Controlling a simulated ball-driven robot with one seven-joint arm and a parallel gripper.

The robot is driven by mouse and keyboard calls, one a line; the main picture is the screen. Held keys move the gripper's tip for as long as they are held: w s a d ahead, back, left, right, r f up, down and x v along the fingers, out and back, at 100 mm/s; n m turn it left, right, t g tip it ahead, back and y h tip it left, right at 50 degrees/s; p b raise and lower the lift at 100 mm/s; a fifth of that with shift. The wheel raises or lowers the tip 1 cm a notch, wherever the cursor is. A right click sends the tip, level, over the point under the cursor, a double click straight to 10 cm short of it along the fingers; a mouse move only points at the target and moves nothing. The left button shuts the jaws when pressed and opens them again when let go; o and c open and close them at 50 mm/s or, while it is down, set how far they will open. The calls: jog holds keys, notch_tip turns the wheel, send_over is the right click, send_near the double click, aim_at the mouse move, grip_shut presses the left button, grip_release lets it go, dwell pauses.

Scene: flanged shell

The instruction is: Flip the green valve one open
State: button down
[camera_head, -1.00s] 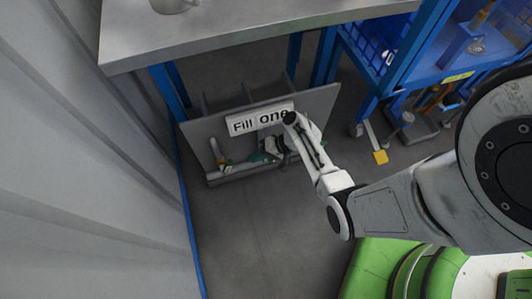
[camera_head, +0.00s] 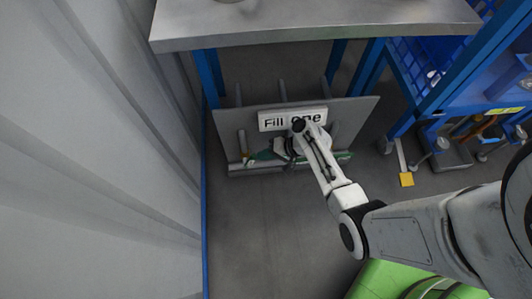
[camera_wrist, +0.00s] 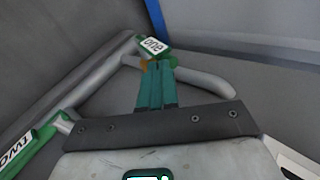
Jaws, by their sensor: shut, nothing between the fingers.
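The green valve one, a green handle with a white "one" label (camera_wrist: 153,45), sits on a grey pipe in the wrist view, just beyond my fingertips. An orange part shows beneath it. In the head view valve one (camera_head: 246,159) is small, at the left end of the low pipe. My gripper (camera_wrist: 157,63) has teal fingers shut together and empty, with tips at or very near the handle; I cannot tell whether they touch. In the head view my gripper (camera_head: 252,156) points left along the panel.
A green handle labelled "two" (camera_wrist: 32,148) is at lower left in the wrist view. The grey panel (camera_head: 355,118) carries a "Fill one" sign (camera_head: 272,122), partly hidden by my arm. A table (camera_head: 330,28) overhangs it. A corrugated wall (camera_head: 120,130) stands left; the front floor is clear.

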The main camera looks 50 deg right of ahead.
jog(key=r+p, duration=0.1)
jog(key=w+a+r+g+h+p, duration=0.1)
jog(key=p, duration=0.1)
jog(key=shift+w+a, duration=0.2)
jog(key=shift+w+a+p, duration=0.5)
jog(key=shift+w+a, duration=0.35)
jog(key=shift+s+r, duration=0.1)
